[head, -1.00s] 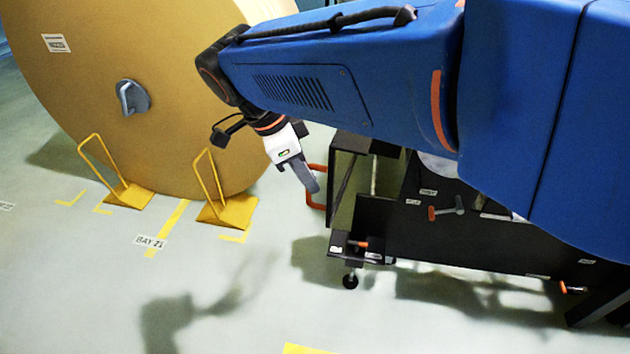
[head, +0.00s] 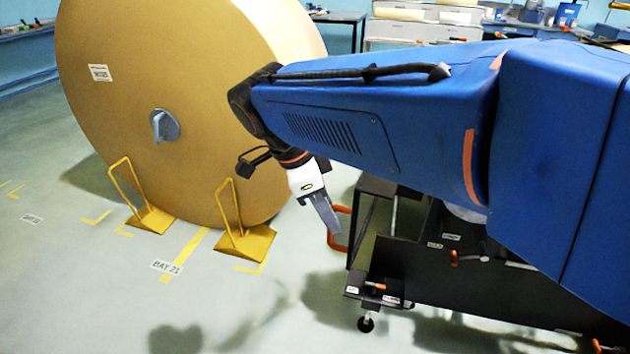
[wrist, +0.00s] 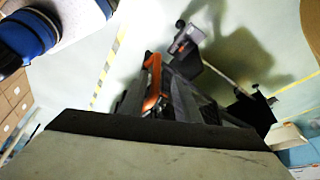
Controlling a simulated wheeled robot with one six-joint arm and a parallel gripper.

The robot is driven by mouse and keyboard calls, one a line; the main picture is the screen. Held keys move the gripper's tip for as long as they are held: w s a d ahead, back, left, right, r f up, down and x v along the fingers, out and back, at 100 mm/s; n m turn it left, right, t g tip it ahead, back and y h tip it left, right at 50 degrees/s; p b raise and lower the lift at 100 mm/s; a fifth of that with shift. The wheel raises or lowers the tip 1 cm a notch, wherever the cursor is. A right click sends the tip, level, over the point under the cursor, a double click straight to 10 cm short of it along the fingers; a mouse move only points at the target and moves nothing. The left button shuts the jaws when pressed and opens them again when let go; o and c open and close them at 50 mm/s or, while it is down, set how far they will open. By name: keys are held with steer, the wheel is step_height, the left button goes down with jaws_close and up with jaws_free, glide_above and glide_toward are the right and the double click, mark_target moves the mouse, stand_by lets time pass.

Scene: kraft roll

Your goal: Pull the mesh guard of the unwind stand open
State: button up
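The unwind stand (head: 450,270) is a dark, low frame at the lower right of the head view, partly hidden behind my blue arm. Its guard panel (head: 372,222) stands at the stand's left end and carries an orange U-shaped handle (head: 338,240). My gripper (head: 328,218) points down at this handle, its grey fingers overlapping it in the picture. Whether they touch or straddle it I cannot tell, nor how far apart the fingers are. In the wrist view the orange handle (wrist: 152,82) is near the middle, above a large blurred grey block that fills the bottom.
A huge kraft roll (head: 190,90) stands at the left, held by yellow wheel chocks (head: 243,245). A small orange-handled lever (head: 468,257) sits on the stand. Benches line the back wall. The floor in front and at the left is clear, with yellow markings.

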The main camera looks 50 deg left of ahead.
steer(key=v, duration=1.6)
steer(key=shift+r, duration=0.35)
